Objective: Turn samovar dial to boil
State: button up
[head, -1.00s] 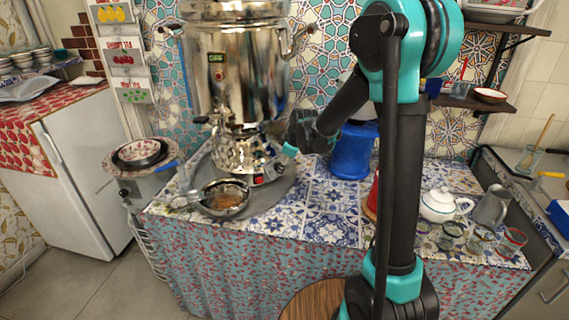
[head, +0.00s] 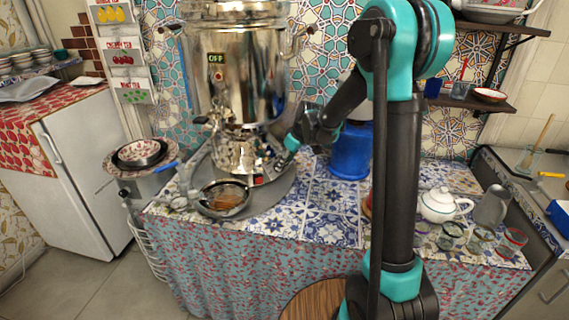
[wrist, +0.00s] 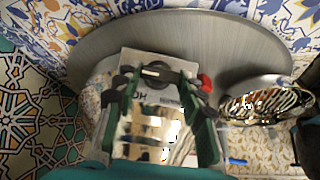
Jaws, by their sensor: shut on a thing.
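The shiny samovar (head: 235,85) stands on a grey round tray on the tiled table. A small sign on its body (head: 216,58) reads OFF. My gripper (head: 276,170) reaches in from the right to its lower front. In the wrist view, my gripper (wrist: 158,80) has its dark green fingers on both sides of the black dial (wrist: 155,70) and is shut on it. The dial sits on a pale panel (wrist: 140,95) with partly hidden lettering, so its setting cannot be read. A red part (wrist: 206,82) shows beside the right finger.
A metal bowl of brown liquid (head: 224,198) sits in front of the samovar and also shows in the wrist view (wrist: 262,100). A blue container (head: 350,152) stands to the right. A white teapot (head: 440,205) and several glasses are farther right.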

jog(key=o, duration=1.2)
jog(key=shift+c, duration=0.2)
jog(key=shift+r, duration=0.1)
jog(key=v, duration=1.1)
jog(key=shift+d+r, duration=0.2)
jog(key=shift+r, duration=0.15)
jog(key=shift+s, duration=0.1)
jog(key=s+d+f+m+h, duration=0.1)
jog(key=s+d+f+m, duration=0.2)
jog(key=s, duration=0.6)
jog(key=s+d+f+m+h, duration=0.1)
jog(key=s+d+f+m, duration=0.3)
jog(key=s, duration=0.5)
jog(key=s+d+f+m+t+h, duration=0.1)
jog(key=s+d+f+m+h, duration=0.1)
jog(key=s+d+f, duration=0.5)
jog(key=shift+s+d+f+m, duration=0.1)
jog(key=shift+s+d+m, duration=0.3)
jog(key=shift+s, duration=0.2)
jog(key=shift+s+d+f+m, duration=0.1)
jog(key=shift+s+d+m, duration=0.3)
jog(key=shift+s, duration=0.15)
